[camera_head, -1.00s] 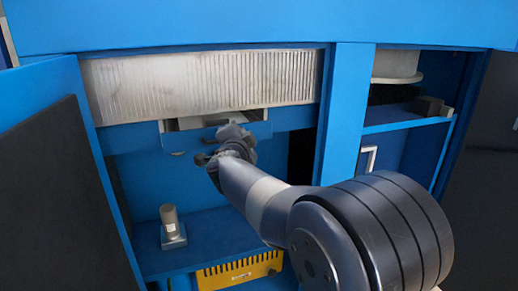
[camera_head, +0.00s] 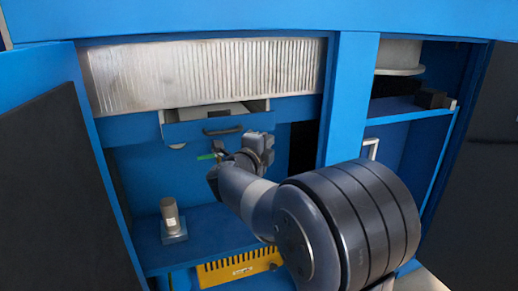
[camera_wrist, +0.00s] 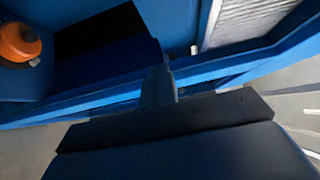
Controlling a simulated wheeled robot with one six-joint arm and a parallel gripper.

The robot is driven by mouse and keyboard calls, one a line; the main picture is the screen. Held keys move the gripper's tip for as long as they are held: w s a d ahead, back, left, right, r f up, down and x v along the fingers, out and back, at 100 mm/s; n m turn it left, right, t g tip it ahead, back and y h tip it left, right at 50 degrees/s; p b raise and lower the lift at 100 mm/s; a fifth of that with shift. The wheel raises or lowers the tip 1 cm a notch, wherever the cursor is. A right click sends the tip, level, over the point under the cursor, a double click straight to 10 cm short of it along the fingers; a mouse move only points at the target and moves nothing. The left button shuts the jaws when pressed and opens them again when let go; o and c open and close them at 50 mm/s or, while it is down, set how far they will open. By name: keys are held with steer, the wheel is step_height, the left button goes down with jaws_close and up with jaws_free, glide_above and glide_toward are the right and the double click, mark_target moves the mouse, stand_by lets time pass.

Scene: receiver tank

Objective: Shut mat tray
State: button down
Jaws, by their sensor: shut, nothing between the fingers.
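The mat tray (camera_head: 245,123) is a blue drawer with a dark handle (camera_head: 222,131) on its front, under a ribbed metal panel. It stands partly pulled out, and its grey inside (camera_head: 215,112) shows above the front edge. My gripper (camera_head: 208,157) is just below the tray's handle, apart from it in the picture. Its fingers are shut and empty, with a green bit near the tip. In the wrist view my gripper (camera_wrist: 158,85) shows as a dark shape in front of blue edges; the tray cannot be told for sure there.
The ribbed panel (camera_head: 205,75) sits above the tray. A grey cylinder (camera_head: 170,215) stands on the lower blue shelf, left of a yellow box (camera_head: 240,267). An open door (camera_head: 45,170) is at left and a blue post (camera_head: 350,100) at right. An orange round thing (camera_wrist: 20,42) shows in the wrist view.

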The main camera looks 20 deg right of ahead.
mark_target(270, 129)
steer(key=w, duration=0.2)
steer(key=w+d, duration=0.1)
steer(key=w, duration=0.2)
steer(key=shift+d+p, duration=0.1)
steer(key=shift+p, duration=0.25)
steer(key=shift+w, duration=0.2)
steer(key=shift+w, duration=0.1)
